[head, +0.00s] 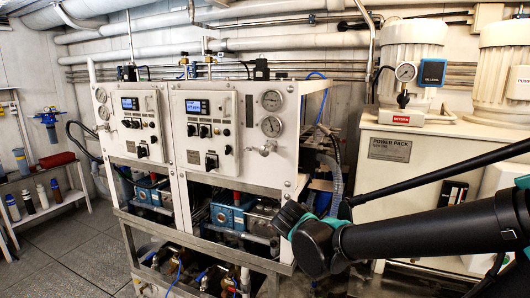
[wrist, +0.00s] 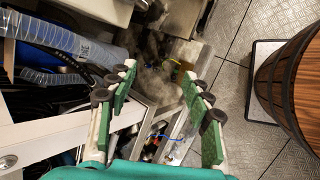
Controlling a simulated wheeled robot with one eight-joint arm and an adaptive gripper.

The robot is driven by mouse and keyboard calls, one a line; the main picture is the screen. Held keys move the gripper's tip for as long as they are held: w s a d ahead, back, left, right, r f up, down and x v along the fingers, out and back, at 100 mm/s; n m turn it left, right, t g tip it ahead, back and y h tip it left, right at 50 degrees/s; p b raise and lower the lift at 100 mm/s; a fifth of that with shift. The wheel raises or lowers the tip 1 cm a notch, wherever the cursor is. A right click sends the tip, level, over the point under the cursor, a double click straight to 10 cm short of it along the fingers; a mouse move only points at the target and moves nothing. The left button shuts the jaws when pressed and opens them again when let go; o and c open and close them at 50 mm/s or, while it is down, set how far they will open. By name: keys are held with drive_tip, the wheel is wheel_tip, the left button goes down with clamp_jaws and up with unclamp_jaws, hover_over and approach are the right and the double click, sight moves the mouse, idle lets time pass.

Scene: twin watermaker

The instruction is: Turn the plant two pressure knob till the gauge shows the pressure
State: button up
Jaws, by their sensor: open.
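Two white plant panels stand side by side in the head view. The right panel (head: 228,135) has two round gauges at its right edge, an upper gauge (head: 271,100) and a lower gauge (head: 270,126). Their needles are too small to read. A metal valve knob (head: 263,148) sticks out just below the lower gauge. Labels are too small to tell which plant is which. My gripper (wrist: 155,98) shows in the wrist view with its green-padded fingers apart and nothing between them. It points down at pipework and floor. I cannot make out its fingers in the head view, and no knob shows clearly in the wrist view.
My black arm crosses the lower right of the head view. A power pack cabinet (head: 400,175) stands right of the panels. A shelf with bottles (head: 42,197) is at the left. In the wrist view, hoses (wrist: 50,35) lie left and a wooden barrel (wrist: 290,85) stands right.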

drive_tip(key=w+a+r+n+t+h, duration=0.1)
drive_tip(key=w+a+r+n+t, duration=0.15)
drive_tip(key=a+r+n, duration=0.45)
drive_tip(key=n+t, duration=0.8)
drive_tip(key=t, duration=0.1)
approach(264, 152)
drive_tip(key=x, duration=1)
drive_tip(key=shift+w+d, duration=0.1)
drive_tip(key=shift+w, duration=0.25)
drive_tip(key=shift+c, duration=0.6)
clamp_jaws()
